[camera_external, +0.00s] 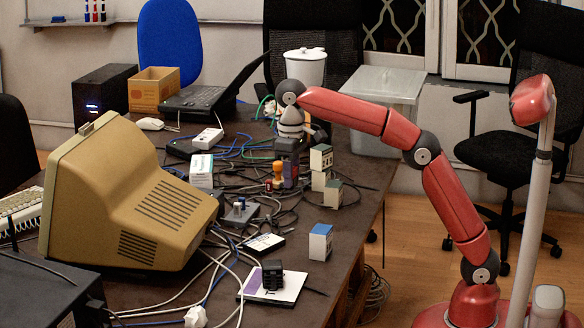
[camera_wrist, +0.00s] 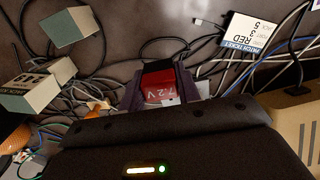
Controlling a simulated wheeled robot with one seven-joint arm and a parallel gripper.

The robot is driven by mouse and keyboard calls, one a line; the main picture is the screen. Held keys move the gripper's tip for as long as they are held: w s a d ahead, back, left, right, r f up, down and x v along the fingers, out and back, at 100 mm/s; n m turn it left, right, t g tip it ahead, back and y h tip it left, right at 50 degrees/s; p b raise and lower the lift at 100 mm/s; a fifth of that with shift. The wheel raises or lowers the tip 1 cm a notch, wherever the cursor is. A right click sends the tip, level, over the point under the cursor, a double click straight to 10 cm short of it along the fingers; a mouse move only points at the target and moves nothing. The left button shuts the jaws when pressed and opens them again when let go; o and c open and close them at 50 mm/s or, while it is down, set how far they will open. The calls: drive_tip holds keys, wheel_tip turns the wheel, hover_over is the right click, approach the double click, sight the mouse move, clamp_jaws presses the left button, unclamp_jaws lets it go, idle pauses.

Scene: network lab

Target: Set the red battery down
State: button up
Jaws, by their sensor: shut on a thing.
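The red battery (camera_wrist: 159,86) shows in the wrist view as a red block with a dark top and a "7.2 V" marking. It sits between the two fingers of my gripper (camera_wrist: 160,84), which is shut on it. In the external view my gripper (camera_external: 289,176) points down over the far middle part of the cluttered table. A white card (camera_wrist: 252,37) printed "PATCH TICKET RED" lies on the table in the wrist view.
Loose cables cover much of the table (camera_external: 345,225). A beige monitor (camera_external: 135,200) fills the left. A blue-topped box (camera_external: 320,242) stands nearer the front.

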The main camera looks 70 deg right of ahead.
drive_tip(key=shift+r, duration=0.45)
drive_tip(key=shift+s+d+r, duration=0.1)
drive_tip(key=shift+s+d, duration=0.05)
drive_tip(key=shift+d, duration=0.25)
drive_tip(key=s+d+f+m, duration=0.2)
drive_tip(key=s+d+m, duration=0.2)
drive_tip(key=d, duration=0.8)
drive_tip(key=s+d+f+m, duration=0.2)
drive_tip(key=s+d+m, duration=0.2)
drive_tip(key=d+m, duration=0.3)
drive_tip(key=s+d+f+m+b, duration=0.1)
drive_tip(key=d+m, duration=0.5)
drive_tip(key=d, duration=1.2)
drive_tip(key=shift+s+d+f, duration=0.1)
drive_tip(key=shift+s+f, duration=0.15)
drive_tip(key=shift+s, duration=0.45)
drive_tip(key=shift+s+f, duration=0.25)
drive_tip(key=shift+s, duration=0.45)
drive_tip(key=shift+f+b, duration=0.4)
drive_tip(key=shift+f, duration=1.55)
